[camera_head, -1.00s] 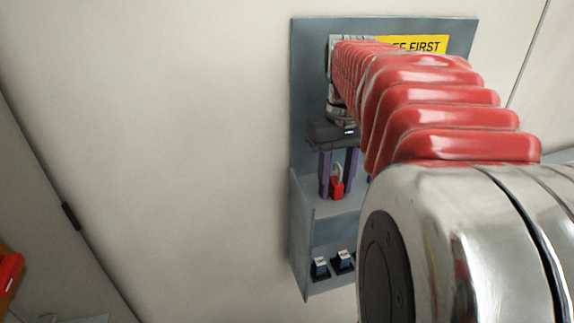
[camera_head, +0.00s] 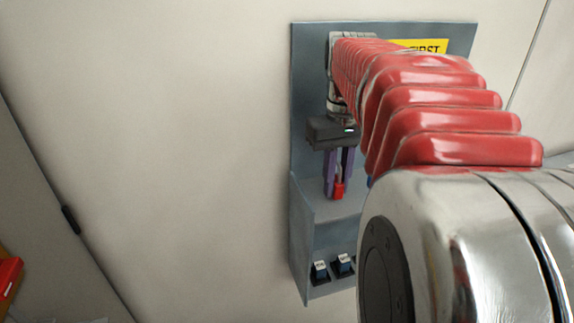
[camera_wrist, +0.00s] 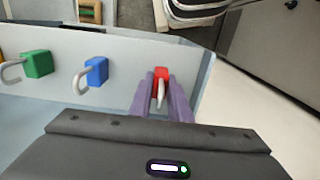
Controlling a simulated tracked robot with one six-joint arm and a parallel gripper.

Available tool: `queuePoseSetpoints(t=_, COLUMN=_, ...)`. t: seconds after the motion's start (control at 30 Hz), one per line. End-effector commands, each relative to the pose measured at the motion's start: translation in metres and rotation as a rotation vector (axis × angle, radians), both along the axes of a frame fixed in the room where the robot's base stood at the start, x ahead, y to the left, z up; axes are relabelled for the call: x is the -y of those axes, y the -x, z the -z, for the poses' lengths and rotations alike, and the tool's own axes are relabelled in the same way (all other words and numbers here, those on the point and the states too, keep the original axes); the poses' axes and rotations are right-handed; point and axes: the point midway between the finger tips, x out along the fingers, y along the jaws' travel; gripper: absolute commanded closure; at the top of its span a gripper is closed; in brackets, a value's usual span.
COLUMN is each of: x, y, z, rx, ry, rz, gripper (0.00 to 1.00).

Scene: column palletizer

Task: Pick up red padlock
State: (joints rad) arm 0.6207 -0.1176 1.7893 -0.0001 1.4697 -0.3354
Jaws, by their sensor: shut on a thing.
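The red padlock (camera_head: 339,188) is between the purple fingers of my gripper (camera_head: 337,190) in the head view, just above a shelf of the grey wall station. In the wrist view the red padlock (camera_wrist: 161,74) with its pale shackle sits between the two purple fingertips (camera_wrist: 160,84). The fingers are shut on it. They hide part of its sides. I cannot tell whether it still touches the shelf.
A blue padlock (camera_wrist: 96,71) and a green padlock (camera_wrist: 37,64) stand in a row to the left in the wrist view. The grey station (camera_head: 300,235) has a side wall close by. Small blue-and-black items (camera_head: 320,270) sit on a lower shelf.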

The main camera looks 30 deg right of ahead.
Motion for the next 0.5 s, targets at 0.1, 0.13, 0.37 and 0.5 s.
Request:
queuePoseSetpoints(t=0.1, x=0.0, y=0.0, z=-0.017, rx=0.004, ry=0.002, rz=0.0, gripper=1.0)
queuePoseSetpoints(t=0.13, x=0.0, y=0.0, z=-0.021, rx=0.003, ry=0.002, rz=0.0, gripper=1.0)
queuePoseSetpoints(t=0.37, x=0.0, y=0.0, z=-0.061, rx=0.003, ry=0.002, rz=0.0, gripper=1.0)
queuePoseSetpoints(t=0.5, x=0.0, y=0.0, z=-0.079, rx=0.002, ry=0.002, rz=0.0, gripper=1.0)
